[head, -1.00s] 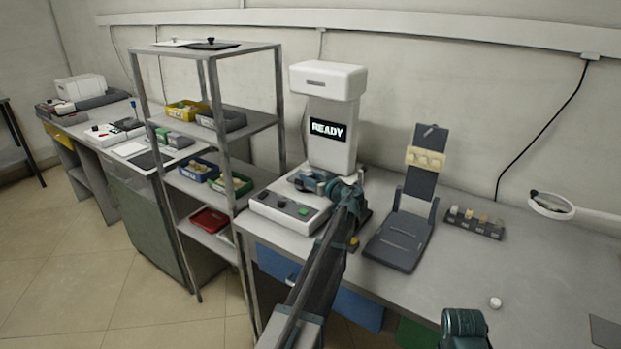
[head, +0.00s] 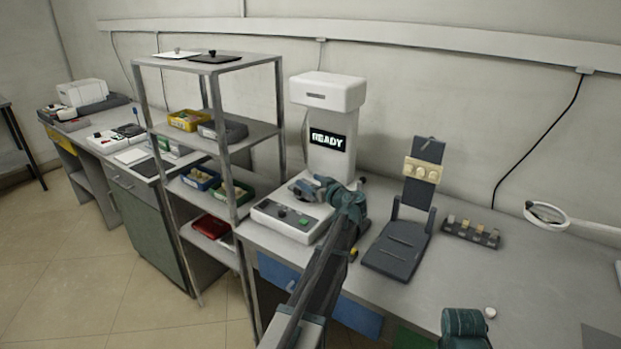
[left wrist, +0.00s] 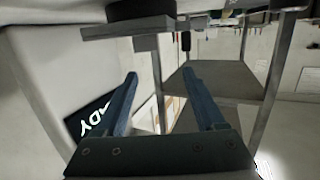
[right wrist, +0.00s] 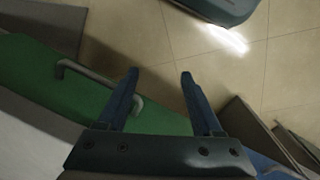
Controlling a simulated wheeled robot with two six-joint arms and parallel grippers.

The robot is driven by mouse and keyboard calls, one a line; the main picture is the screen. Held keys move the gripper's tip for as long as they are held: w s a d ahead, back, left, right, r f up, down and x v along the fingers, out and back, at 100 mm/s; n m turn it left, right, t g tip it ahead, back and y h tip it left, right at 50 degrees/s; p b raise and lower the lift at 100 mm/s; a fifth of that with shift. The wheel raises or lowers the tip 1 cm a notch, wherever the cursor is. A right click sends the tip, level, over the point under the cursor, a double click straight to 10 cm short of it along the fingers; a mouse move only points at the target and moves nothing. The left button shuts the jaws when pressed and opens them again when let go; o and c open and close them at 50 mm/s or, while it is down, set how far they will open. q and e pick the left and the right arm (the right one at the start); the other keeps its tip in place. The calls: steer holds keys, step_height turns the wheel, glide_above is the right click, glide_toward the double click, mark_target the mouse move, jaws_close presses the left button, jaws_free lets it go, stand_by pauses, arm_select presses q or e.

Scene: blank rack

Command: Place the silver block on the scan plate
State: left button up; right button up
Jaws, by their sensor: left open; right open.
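In the left wrist view, which looks upside down, a grey stepped block (left wrist: 125,28), apparently the silver block, rests on a dark round plate (left wrist: 140,9), apparently the scan plate. My left gripper (left wrist: 160,76) is open and empty, with the block just beyond its fingertips and apart from them. In the head view my left gripper (head: 312,190) is in front of the white scanner (head: 331,110), whose screen reads READY; the gripper and arm hide the plate and block there. My right gripper (right wrist: 158,74) is open and empty in the right wrist view, above a green drawer front and floor.
A dark folding stand (head: 398,250) and a small rack of blocks (head: 471,233) stand right of the scanner. A metal shelf (head: 262,128) with bins rises close on the left. The bench's right part is mostly clear.

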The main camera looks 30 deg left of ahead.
arm_select(q)
steer(key=s+d, duration=0.2)
steer(key=s, duration=0.1)
steer(key=s+d, duration=0.2)
steer(key=s, duration=0.2)
steer(key=s+d+r+p, duration=0.1)
steer(key=s+d, duration=0.1)
steer(key=s, duration=0.2)
steer(key=shift+d, duration=0.35)
arm_select(e)
steer(key=shift+r, duration=0.55)
